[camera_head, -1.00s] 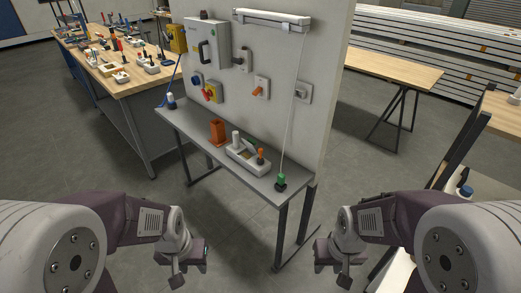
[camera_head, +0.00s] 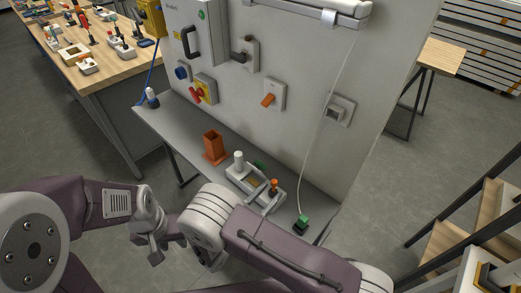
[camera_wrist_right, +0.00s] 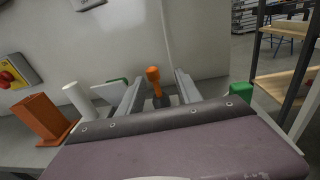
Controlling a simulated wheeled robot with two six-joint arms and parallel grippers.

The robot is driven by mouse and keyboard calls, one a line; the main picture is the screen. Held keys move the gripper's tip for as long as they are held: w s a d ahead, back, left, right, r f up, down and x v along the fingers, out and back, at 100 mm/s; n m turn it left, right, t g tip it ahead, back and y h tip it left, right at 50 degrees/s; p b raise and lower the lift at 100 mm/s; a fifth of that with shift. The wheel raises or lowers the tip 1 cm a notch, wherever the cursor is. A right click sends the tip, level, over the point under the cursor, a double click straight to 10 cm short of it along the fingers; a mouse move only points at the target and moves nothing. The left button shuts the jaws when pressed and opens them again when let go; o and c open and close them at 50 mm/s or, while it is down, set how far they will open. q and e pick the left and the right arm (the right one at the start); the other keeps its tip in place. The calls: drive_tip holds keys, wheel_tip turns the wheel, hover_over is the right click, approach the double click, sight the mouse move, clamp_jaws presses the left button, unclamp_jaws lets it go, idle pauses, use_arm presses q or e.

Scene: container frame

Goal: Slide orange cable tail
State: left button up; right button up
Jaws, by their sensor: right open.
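In the right wrist view the orange tail (camera_wrist_right: 153,75) stands between and beyond the two fingertips.
A green plug (camera_head: 303,221) on a white cord is at the shelf's right end. The panel with switches (camera_head: 273,95) rises behind the shelf.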

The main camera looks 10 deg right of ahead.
drive_tip(key=shift+n+t+y, duration=0.3)
drive_tip(key=shift+n+t, duration=0.1)
drive_tip(key=shift+t, duration=0.3)
drive_tip(key=x, duration=0.2)
drive_tip(key=p+x, duration=0.1)
drive_tip(key=x, duration=0.4)
drive_tip(key=shift+w+a+r, duration=0.25)
drive_tip(key=shift+w+a, duration=0.05)
drive_tip(key=shift+a, duration=0.05)
drive_tip(key=shift+w+d+p, duration=0.2)
drive_tip(key=shift+d+p, duration=0.1)
drive_tip(key=shift+d, duration=0.05)
use_arm(q)
drive_tip(key=shift+s+d+r, duration=0.1)
drive_tip(key=shift+s+r, duration=0.15)
drive_tip(key=shift+r, duration=0.35)
drive_tip(key=shift+s+r, duration=0.25)
drive_tip(key=shift+r, duration=0.3)
use_arm(e)
drive_tip(key=shift+w, duration=0.1)
drive_tip(key=shift+c, duration=1.3)
use_arm(q)
drive_tip(key=shift+w, duration=0.1)
use_arm(e)
clamp_jaws()
